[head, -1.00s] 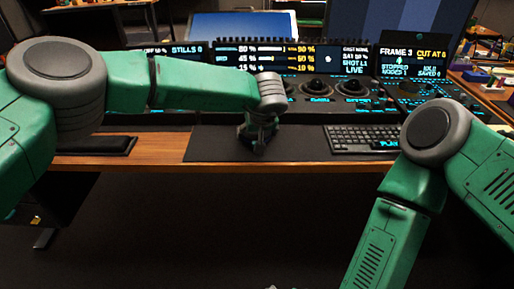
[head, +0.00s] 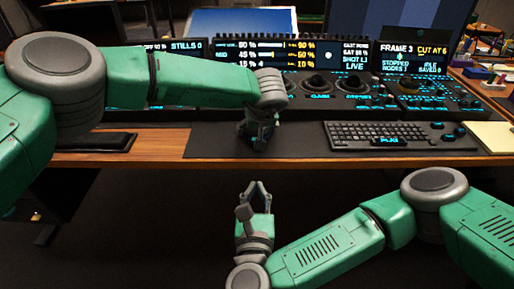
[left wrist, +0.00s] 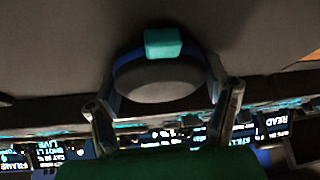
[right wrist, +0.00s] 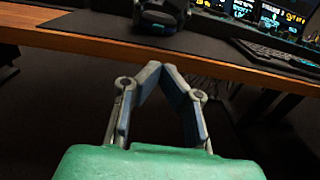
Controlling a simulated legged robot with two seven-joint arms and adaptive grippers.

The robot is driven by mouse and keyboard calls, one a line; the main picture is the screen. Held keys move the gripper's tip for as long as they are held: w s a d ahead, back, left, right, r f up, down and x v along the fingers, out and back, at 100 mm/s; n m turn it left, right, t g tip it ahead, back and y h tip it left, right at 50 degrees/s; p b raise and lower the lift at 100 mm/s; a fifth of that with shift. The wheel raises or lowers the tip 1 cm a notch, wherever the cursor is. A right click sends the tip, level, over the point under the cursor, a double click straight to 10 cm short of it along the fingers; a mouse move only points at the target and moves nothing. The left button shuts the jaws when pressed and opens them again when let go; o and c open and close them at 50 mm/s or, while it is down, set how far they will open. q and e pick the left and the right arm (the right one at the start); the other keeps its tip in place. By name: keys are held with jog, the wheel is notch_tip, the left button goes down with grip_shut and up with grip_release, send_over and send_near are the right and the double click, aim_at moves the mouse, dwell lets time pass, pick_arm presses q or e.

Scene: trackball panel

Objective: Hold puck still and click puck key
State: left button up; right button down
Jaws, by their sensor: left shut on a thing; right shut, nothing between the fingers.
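The puck (left wrist: 160,85) is a dark rounded body with a teal key (left wrist: 163,43) on it, seen close in the left wrist view. It stands on the dark desk mat (head: 215,143), and my left gripper (head: 258,138) is shut on it. The left fingers lie along both sides of the puck in the left wrist view. In the head view my own arm and gripper hide most of the puck. My right gripper (head: 257,187) is shut and empty, in front of the desk edge, below and apart from the puck. Its fingertips (right wrist: 160,68) meet in the right wrist view.
A keyboard (head: 385,135) lies to the right of the puck. Behind stand a trackball panel (head: 325,88) and lit screens (head: 290,52). The wooden desk edge (head: 300,160) lies between my right gripper and the mat. A yellow pad (head: 494,136) is at far right.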

aim_at(257, 152)
jog(key=shift+a, duration=0.15)
jog(key=w, duration=1.4)
jog(key=shift+d, duration=0.25)
